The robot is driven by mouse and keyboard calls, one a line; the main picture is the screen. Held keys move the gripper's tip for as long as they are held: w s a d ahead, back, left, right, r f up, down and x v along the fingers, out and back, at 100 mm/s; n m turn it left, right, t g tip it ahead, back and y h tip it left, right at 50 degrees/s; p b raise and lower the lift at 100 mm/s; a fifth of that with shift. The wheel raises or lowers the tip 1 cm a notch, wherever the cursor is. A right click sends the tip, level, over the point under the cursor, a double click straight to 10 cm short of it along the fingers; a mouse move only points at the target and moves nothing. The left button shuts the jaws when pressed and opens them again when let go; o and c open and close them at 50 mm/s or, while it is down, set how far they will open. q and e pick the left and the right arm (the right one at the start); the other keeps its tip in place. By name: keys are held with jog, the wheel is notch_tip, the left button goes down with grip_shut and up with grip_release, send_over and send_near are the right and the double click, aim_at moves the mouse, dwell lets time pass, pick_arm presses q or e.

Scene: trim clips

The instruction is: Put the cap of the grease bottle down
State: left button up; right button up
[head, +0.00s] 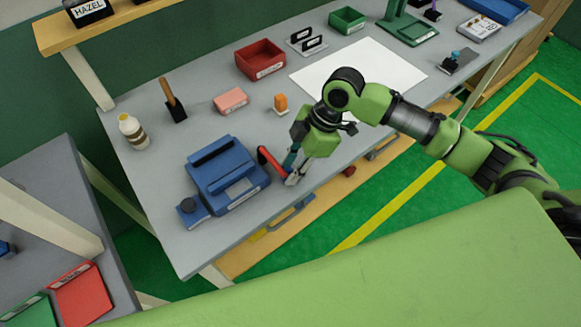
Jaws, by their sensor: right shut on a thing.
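The grease bottle (134,133) looks like the white bottle with a brown band, standing upright at the left of the grey table. Its top is yellowish; I cannot tell whether that is the cap. No separate cap can be made out. My right gripper (291,172) points down over the table's front part, right of the blue box. It is shut on what looks like a tool with a red handle (271,163), though the grip is partly hidden by the gripper itself. My left gripper is not in view.
A blue box (228,180) lies close left of the gripper. A pink block (230,100), an orange piece (281,103), a red bin (261,61) and a wooden-handled tool (172,101) stand behind. A white sheet (393,70) covers bare table to the right.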

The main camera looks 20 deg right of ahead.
jog(key=o, duration=0.7)
jog(key=shift+a, duration=0.25)
jog(key=shift+d, duration=0.15)
jog(key=shift+r, duration=0.2)
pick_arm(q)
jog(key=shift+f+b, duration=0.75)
pick_arm(e)
jog(key=v, duration=1.1)
jog(key=shift+d+r, duration=0.15)
jog(key=shift+r, duration=0.25)
